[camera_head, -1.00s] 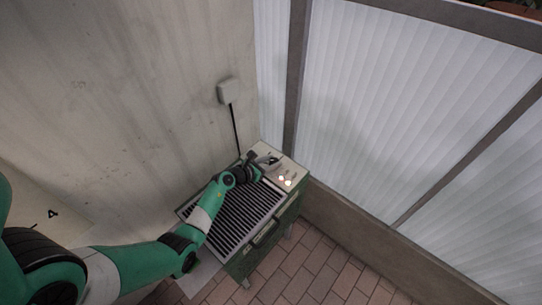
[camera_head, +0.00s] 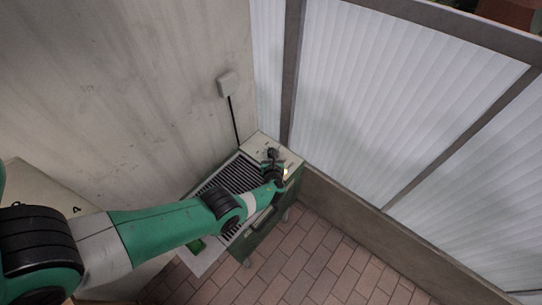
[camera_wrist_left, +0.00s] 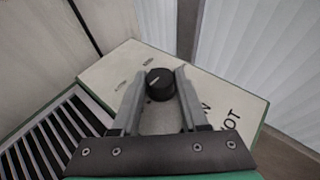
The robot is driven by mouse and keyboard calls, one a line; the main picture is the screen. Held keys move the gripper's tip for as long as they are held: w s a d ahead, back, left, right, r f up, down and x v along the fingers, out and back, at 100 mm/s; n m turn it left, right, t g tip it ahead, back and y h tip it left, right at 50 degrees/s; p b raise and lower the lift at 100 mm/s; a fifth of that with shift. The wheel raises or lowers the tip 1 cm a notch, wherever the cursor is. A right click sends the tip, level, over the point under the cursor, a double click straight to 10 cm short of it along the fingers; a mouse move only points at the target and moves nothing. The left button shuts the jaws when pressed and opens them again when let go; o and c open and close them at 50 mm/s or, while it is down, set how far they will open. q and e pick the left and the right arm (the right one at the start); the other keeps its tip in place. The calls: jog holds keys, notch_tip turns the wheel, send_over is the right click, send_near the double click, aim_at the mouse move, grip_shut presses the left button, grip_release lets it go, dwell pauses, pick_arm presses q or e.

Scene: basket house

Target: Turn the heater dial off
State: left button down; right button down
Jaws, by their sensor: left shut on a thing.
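The heater (camera_head: 262,232) is a green box with a black grille (camera_head: 236,178) and a pale control panel (camera_head: 257,143), in the corner by the wall. The heater dial (camera_wrist_left: 160,84) is a round black knob with a pale pointer mark, on the panel in the left wrist view. My left gripper (camera_wrist_left: 160,88) has one finger on each side of the dial and is shut on it. In the head view my left gripper (camera_head: 272,157) is over the panel and hides the dial. My right gripper is not in view.
A glowing light (camera_head: 286,172) shows at the panel's right side. A wall box (camera_head: 226,84) with a black cable hangs behind the heater. A framed translucent wall (camera_head: 400,100) stands to the right. The brick floor (camera_head: 320,262) in front is clear.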

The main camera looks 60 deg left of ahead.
pick_arm(q)
jog(key=shift+w+r+n+g+b, duration=0.1)
jog(key=shift+w+n+g+b, duration=0.05)
jog(key=shift+n+g+b, duration=0.25)
jog(key=shift+c, duration=2.1)
grip_release()
